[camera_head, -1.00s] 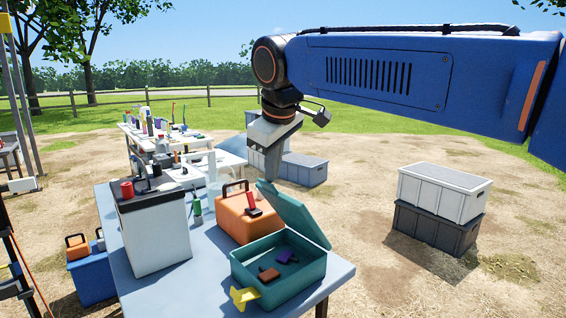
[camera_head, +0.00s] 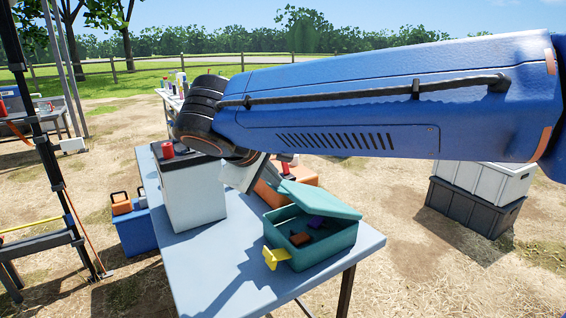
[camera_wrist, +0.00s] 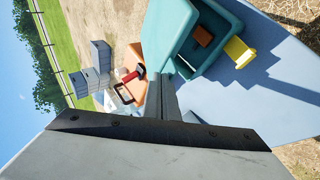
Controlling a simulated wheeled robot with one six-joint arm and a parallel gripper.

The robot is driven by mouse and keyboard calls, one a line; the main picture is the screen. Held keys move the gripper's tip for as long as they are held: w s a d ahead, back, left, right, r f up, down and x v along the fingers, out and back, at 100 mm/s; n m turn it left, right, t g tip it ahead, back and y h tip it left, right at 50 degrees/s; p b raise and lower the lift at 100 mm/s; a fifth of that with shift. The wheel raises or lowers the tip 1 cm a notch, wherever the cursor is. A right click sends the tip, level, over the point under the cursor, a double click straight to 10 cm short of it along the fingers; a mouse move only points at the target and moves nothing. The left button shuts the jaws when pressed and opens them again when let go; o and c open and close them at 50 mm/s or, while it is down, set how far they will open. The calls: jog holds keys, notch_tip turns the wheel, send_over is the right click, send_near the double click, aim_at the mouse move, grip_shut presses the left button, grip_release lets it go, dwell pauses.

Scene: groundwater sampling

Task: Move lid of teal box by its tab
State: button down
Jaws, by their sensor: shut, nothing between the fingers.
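The teal box (camera_head: 325,247) stands open near the table's front right corner. Its teal lid (camera_head: 318,197) is tilted up along the back side. The lid also shows in the wrist view (camera_wrist: 165,28), beside the open box. A yellow piece (camera_head: 276,258) is at the box's near left corner; I cannot tell whether it is the tab. My gripper (camera_wrist: 164,84) is shut and empty, its fingers close to the lid's edge in the wrist view; contact is unclear. In the head view my arm partly hides the gripper, behind and left of the lid.
Small brown (camera_head: 300,239) and purple (camera_head: 317,222) items lie in the box. An orange case (camera_head: 272,194) stands close behind it. A white cooler-like box (camera_head: 193,190) is to the left. The table's front (camera_head: 215,275) is clear. Stacked crates (camera_head: 474,196) stand right of the table.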

jog(key=s+a+f+n+t+h, duration=0.1)
jog(key=s+a+f+t+h, duration=0.1)
jog(key=f, duration=0.9)
jog(key=shift+s+a+f+n+t+h, duration=0.15)
jog(key=shift+a+f+n+t+h, duration=0.2)
jog(key=shift+a+t+h, duration=0.5)
jog(key=shift+f+h, duration=0.1)
jog(key=shift+h, duration=0.15)
